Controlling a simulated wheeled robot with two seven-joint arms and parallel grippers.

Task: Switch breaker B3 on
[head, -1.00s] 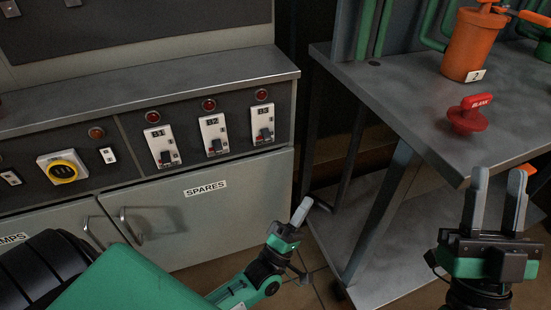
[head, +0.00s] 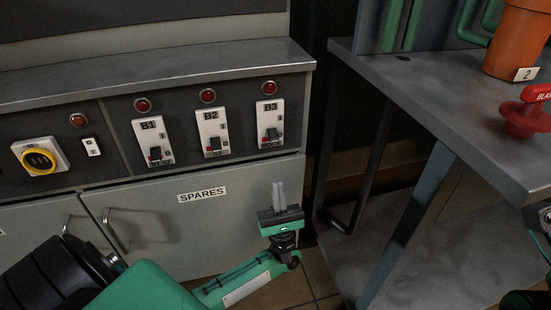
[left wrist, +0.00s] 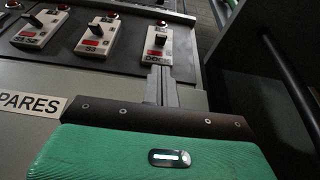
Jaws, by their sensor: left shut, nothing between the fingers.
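Breaker B3 (head: 269,122) is the rightmost of three white breakers on the dark panel, with a red lamp above it. Its dark lever sits low on the plate, with a red patch beside it. B3 also shows in the left wrist view (left wrist: 158,62), straight ahead of the fingers. My left gripper (head: 278,185) is shut and empty, below B3 in front of the grey cabinet door. In the left wrist view the fingers (left wrist: 160,75) point at B3's lower end; I cannot tell the gap. Only a sliver of my right gripper shows at the right edge, its fingers out of frame.
Breakers B2 (head: 212,133) and B1 (head: 152,142) stand left of B3. A yellow rotary switch (head: 40,158) is further left. A metal table (head: 430,95) on the right bears a red handle (head: 527,112) and an orange cylinder (head: 514,42). The panel ledge overhangs above.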

